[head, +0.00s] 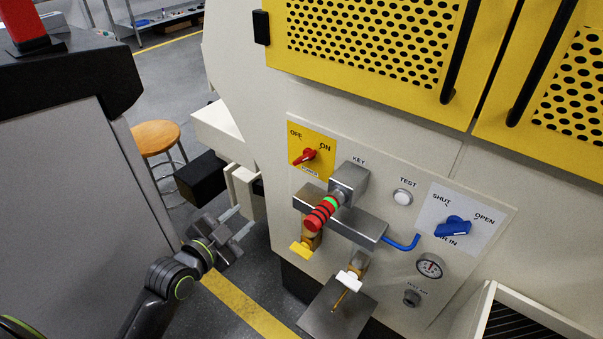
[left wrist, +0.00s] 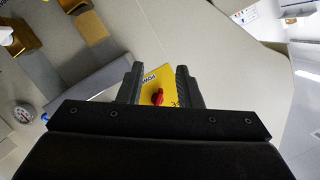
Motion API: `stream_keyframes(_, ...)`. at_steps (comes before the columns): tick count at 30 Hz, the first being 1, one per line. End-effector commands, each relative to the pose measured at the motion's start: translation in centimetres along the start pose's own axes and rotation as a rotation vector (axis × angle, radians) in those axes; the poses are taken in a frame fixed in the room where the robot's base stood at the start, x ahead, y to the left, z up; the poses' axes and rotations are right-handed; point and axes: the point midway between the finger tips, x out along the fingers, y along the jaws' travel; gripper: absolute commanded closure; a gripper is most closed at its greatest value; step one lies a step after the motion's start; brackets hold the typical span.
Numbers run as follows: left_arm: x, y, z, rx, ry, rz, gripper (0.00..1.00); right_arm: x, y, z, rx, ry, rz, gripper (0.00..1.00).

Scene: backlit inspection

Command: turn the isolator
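The isolator is a red rotary knob (head: 304,157) on a yellow plate (head: 299,136) marked OFF and ON, on the cream machine panel. Its handle slants from lower left to upper right; I cannot tell its exact setting. My left gripper (head: 240,222) is left of the panel and below the knob, apart from it. In the left wrist view its two dark fingers (left wrist: 159,84) are spread with nothing held. The red knob (left wrist: 158,97) and the yellow plate (left wrist: 154,78) show between and beyond them. My right gripper is not in view.
A black box (head: 202,178) juts out left of the panel. A stool (head: 156,138) stands behind.

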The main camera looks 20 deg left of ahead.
Motion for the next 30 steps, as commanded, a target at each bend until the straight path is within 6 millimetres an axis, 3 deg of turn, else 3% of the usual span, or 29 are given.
stream_keyframes(3, -1.8, -0.4, -4.9, 0.092, 0.13, -0.011, 0.68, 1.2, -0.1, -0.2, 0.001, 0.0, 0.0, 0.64)
stream_keyframes(6, -3.2, -0.6, -7.8, 0.146, 0.203, -0.015, 0.68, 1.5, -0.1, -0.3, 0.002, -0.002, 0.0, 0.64)
stream_keyframes(13, -4.2, -0.7, -10.5, 0.193, 0.265, -0.022, 0.68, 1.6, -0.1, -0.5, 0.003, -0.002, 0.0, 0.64)
stream_keyframes(20, -1.2, -0.8, -11.4, 0.189, 0.267, -0.023, 0.68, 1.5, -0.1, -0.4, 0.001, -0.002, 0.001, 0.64)
stream_keyframes(30, 5.8, -0.7, -13.2, 0.189, 0.264, -0.022, 0.68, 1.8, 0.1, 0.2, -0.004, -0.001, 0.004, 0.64)
